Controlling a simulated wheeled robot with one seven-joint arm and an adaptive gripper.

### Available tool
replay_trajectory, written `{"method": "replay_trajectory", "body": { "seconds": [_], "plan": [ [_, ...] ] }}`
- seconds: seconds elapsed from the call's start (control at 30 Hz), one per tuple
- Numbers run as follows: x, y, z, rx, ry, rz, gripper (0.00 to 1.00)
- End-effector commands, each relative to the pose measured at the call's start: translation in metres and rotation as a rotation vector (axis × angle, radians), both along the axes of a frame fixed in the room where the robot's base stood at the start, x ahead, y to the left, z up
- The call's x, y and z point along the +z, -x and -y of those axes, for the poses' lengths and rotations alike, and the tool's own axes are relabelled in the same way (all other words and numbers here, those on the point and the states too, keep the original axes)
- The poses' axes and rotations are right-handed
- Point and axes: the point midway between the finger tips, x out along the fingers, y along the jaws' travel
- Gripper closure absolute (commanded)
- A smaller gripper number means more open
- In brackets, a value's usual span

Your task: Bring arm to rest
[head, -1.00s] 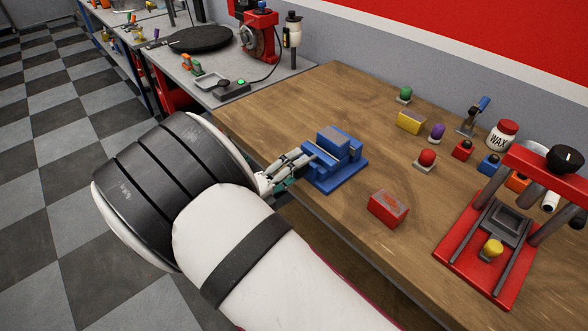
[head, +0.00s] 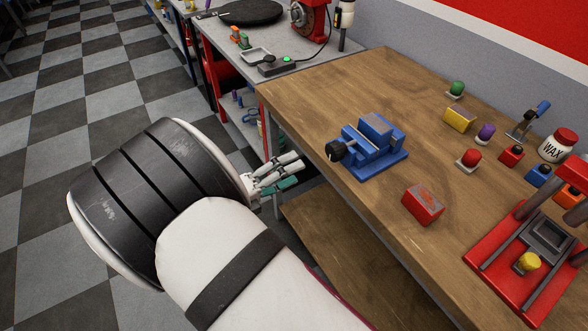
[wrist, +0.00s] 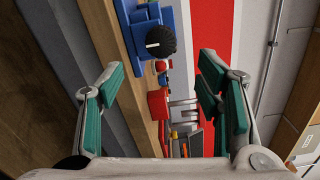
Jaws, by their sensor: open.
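My gripper (head: 278,174) is open and empty, off the front edge of the wooden workbench, left of a blue vise. Its two green-padded fingers (wrist: 158,92) stand wide apart in the wrist view, with nothing between them. My white and black arm fills the lower left of the head view. The blue vise (head: 372,150) with a black knob sits near the bench's front edge, apart from my gripper. It also shows at the top of the wrist view (wrist: 146,28).
The wooden workbench (head: 330,95) holds a red box (head: 423,204), a red press (head: 500,262), a wax jar (head: 557,146) and several small coloured items. A grey bench (head: 225,40) stands behind. Open checkered floor (head: 90,70) lies to the left. A lower shelf (head: 335,235) sits under the workbench.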

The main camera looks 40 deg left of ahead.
Motion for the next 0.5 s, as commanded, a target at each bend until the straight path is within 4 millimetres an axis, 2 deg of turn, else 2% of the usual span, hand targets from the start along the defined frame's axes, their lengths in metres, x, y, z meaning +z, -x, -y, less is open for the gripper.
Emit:
{"method": "replay_trajectory", "body": {
  "seconds": [0.43, 0.5],
  "plan": [
    [-0.0001, -0.0005, 0.0003, 0.000, 0.000, 0.000, 0.41],
    [0.0058, -0.0072, 0.0061, -0.024, -0.026, -0.004, 0.41]
  ]
}}
